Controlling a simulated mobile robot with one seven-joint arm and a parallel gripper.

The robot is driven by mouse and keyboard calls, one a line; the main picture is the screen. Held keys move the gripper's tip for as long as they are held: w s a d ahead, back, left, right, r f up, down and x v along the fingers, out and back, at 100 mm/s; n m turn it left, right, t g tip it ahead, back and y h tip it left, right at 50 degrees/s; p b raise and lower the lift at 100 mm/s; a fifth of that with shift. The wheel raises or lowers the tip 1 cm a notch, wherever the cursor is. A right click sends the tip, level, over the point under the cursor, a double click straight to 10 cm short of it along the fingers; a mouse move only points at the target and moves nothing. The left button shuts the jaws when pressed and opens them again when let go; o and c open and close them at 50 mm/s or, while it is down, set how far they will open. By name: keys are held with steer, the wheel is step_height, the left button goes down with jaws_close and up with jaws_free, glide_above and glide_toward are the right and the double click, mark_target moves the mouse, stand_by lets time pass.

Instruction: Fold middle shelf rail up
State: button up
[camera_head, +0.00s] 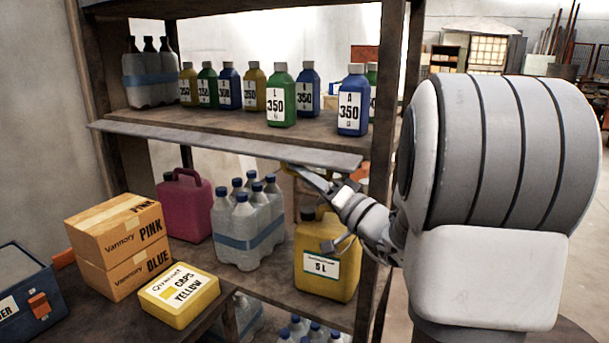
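The shelf rail (225,142) is a long grey bar along the front edge of the shelf with the small bottles. It lies out flat in front of that shelf, below the bottles, and does not stand up before them. My gripper (305,177) is just under the rail's right part, its dark finger pointing up and left. The fingertip is close to the rail's underside; I cannot tell whether it touches. The gripper looks empty, but its opening is too small to judge. My arm comes in from the right and hides part of the rack's right side.
Green (281,100), blue (352,104) and yellow bottles stand behind the rail. Below are a pink jug (184,208), clear bottles (243,228) and a yellow jug (326,256) close under my gripper. Boxes (118,248) sit at front left. The rack's right post (381,150) stands beside my arm.

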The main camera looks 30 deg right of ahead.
steer(key=shift+c, duration=0.3)
jaws_close()
